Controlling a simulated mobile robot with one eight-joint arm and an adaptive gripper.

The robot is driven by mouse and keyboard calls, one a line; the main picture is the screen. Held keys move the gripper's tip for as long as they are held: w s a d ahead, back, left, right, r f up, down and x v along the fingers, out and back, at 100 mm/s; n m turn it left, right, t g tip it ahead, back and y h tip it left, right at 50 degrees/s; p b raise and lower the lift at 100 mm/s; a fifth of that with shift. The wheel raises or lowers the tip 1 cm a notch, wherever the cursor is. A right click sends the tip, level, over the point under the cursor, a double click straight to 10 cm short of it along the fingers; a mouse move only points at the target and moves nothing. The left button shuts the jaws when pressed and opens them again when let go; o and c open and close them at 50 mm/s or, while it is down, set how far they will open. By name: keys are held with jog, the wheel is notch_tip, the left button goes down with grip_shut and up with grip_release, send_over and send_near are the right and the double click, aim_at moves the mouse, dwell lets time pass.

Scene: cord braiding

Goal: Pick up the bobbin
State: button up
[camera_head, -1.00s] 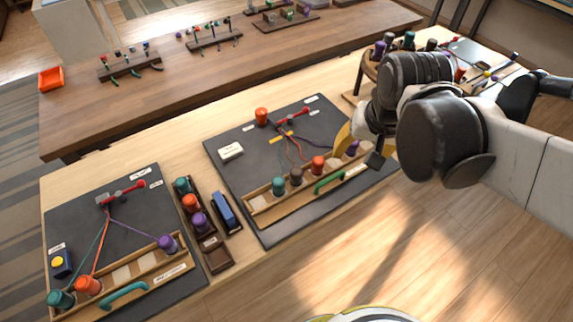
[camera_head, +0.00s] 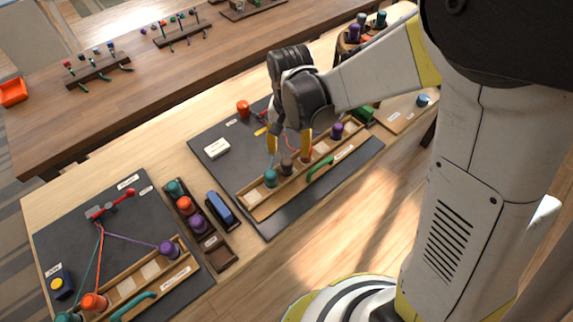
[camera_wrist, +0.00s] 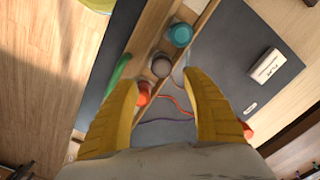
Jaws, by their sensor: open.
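Several bobbins stand in the wooden rack (camera_head: 256,198) on the right-hand mat: a teal bobbin (camera_head: 270,179), a brown bobbin (camera_head: 286,166), an orange bobbin (camera_head: 306,156) and a purple bobbin (camera_head: 337,132). My gripper (camera_head: 288,148) points down over this rack, yellow fingers open and empty. In the wrist view the brown bobbin (camera_wrist: 162,66) shows between and beyond the fingertips (camera_wrist: 160,77), the orange bobbin (camera_wrist: 143,94) by the left finger, and the teal bobbin (camera_wrist: 180,35) farther out. Contact with a bobbin is not visible.
Another orange bobbin (camera_head: 243,107) stands at the back of the mat. Cords run across it. A green handle (camera_head: 320,168) is on the rack's front, and a white block (camera_head: 217,148) lies left. A second braiding mat (camera_head: 60,228) and a dark bobbin tray (camera_head: 222,256) are at left.

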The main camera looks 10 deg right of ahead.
aim_at(287, 161)
jog(key=f+b, duration=0.1)
jog(key=f, duration=0.2)
jog(key=f+b, duration=0.1)
jog(key=f, duration=0.1)
jog(key=shift+s+a+f+b, duration=0.1)
jog(key=shift+s+a+b, duration=0.2)
jog(key=shift+b, duration=0.05)
grip_shut()
jog(key=shift+r, duration=0.2)
